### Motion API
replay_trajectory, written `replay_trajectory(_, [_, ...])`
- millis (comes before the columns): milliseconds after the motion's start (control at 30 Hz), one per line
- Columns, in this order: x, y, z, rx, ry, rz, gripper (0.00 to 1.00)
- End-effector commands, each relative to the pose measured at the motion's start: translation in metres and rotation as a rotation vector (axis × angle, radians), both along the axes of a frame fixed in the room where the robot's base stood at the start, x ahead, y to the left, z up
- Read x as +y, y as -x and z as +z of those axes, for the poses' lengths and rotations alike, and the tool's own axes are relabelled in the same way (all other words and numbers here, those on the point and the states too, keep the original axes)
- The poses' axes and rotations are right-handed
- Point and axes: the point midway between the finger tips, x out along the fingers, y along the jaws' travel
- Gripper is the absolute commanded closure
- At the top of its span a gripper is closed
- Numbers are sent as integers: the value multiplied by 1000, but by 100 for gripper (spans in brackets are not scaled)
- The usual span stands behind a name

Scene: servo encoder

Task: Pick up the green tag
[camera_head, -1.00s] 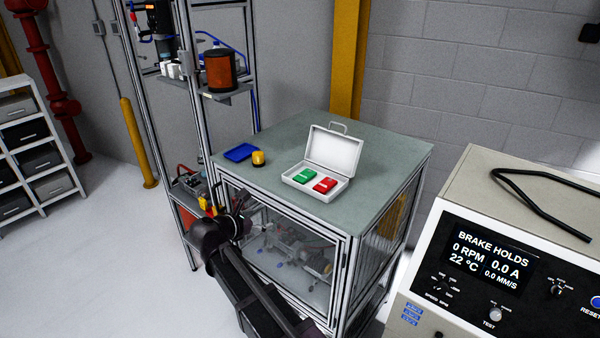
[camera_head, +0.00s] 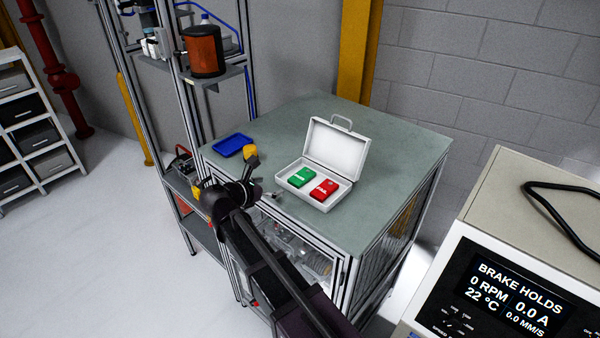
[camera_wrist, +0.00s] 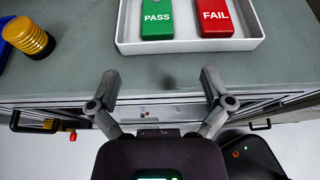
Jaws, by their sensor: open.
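The green tag (camera_head: 301,176) lies in the left part of an open white case (camera_head: 321,205) on the table. In the wrist view the green tag (camera_wrist: 157,18) reads PASS and lies ahead of my gripper, left of centre. A red tag (camera_head: 323,189) lies beside it on the right; in the wrist view it reads FAIL (camera_wrist: 215,17). My gripper (camera_head: 272,196) is at the table's front edge, in front of the case and apart from it. In the wrist view my gripper (camera_wrist: 160,80) has its two fingers spread, with nothing between them.
A blue tray (camera_head: 232,145) and a yellow knob-like piece (camera_head: 250,152) are on the table left of the case. The case lid (camera_head: 336,148) stands open at the back. The table top (camera_head: 395,160) is clear to the right. A shelf frame (camera_head: 185,100) stands at the left.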

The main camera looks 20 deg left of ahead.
Motion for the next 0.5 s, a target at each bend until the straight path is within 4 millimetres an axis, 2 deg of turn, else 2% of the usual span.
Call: replay_trajectory(500, [10, 7, -1, 0, 0, 18, 0])
